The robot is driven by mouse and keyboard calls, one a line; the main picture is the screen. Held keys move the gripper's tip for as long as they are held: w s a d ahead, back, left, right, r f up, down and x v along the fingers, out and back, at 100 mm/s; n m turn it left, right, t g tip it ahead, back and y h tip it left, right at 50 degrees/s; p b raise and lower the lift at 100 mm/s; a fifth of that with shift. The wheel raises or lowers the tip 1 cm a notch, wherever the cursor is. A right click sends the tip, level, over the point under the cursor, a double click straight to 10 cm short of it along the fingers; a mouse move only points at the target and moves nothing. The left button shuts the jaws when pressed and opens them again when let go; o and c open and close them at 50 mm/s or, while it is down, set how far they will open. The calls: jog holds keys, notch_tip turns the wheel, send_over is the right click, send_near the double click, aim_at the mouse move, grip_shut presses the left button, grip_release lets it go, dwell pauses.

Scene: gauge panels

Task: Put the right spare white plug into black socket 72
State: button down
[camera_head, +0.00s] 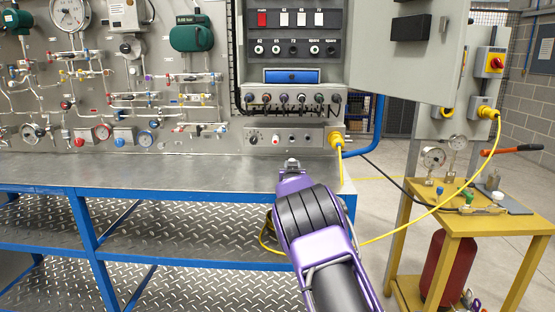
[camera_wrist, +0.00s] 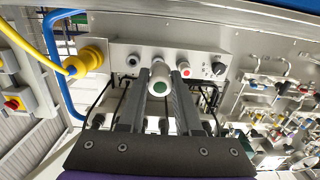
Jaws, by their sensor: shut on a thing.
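In the wrist view my gripper (camera_wrist: 160,76) is shut on a white plug (camera_wrist: 160,87) with a green end face, held between the fingertips. The wrist view is upside down; the fingers point toward the lower grey panel with the red button. In the head view my arm hides most of the gripper, below the cabinet. The black plug panel (camera_head: 268,50) in the cabinet has a row labelled with numbers, then two spares. The position labelled 72 (camera_head: 293,50) looks dark, like an empty black socket. The tiny sockets are too small to tell exactly which hold plugs.
A row of switches, one red (camera_head: 262,18), sits above the sockets. A blue-fronted module (camera_head: 292,76) and a row of knobs lie below. The open cabinet door (camera_head: 410,45) stands to the right. A yellow connector (camera_head: 336,140) with cable is beside the bench top (camera_head: 150,170), which is clear.

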jog(key=shift+f+b, duration=0.4)
jog(key=shift+f, duration=1.4)
jog(key=shift+f, duration=0.35)
jog(key=shift+f, duration=0.45)
jog(key=c, duration=0.5)
grip_release()
jog(key=shift+s, duration=0.1)
jog(key=s, duration=1.7)
jog(key=shift+s+a+r, duration=0.15)
jog(key=shift+a+r, duration=0.2)
jog(key=shift+r, duration=0.05)
